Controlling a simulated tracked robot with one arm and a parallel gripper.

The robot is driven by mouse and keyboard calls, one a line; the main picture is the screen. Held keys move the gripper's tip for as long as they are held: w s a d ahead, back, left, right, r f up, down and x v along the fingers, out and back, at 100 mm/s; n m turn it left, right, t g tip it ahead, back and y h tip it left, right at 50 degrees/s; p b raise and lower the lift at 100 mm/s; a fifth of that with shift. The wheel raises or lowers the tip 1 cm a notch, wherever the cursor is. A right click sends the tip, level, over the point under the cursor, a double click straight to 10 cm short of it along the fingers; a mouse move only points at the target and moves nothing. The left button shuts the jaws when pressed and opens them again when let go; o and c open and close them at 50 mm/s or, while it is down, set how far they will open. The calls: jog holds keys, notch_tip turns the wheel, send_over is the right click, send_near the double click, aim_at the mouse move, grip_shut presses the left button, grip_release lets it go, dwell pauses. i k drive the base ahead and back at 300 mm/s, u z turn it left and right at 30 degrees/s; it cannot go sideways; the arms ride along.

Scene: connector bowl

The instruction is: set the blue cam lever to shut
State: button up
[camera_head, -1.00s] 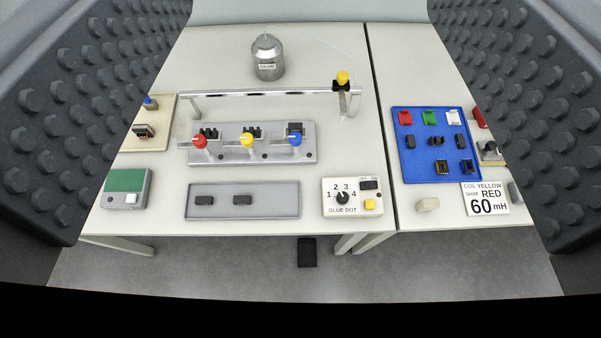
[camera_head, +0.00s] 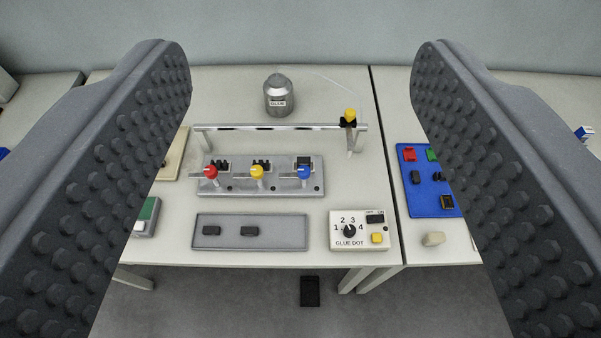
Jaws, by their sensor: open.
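The blue cam lever (camera_head: 304,173) has a round blue knob and sits at the right end of a grey fixture plate (camera_head: 240,187). A dark block sits in the nest just behind it. The red lever (camera_head: 211,172) and the yellow lever (camera_head: 257,172) stand to its left on the same plate, with dark connector parts behind them. My gripper (camera_head: 300,150) is open and empty. Its two studded jaws fill the left and right sides of the view, and the fixture lies beyond and between them, not touched.
A metal rail (camera_head: 280,127) on posts runs behind the levers, with a yellow-topped glue head (camera_head: 350,116) at its right end. A glue pot (camera_head: 278,95) stands behind. In front are a grey tray (camera_head: 280,232) and the glue dot box (camera_head: 372,222). A blue tray (camera_head: 420,195) is partly hidden.

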aim_at(303, 171)
jog(key=u, duration=2.6)
jog(key=k, duration=0.8)
jog(key=z, duration=1.9)
jog(key=i, duration=0.95)
jog(key=u, duration=0.05)
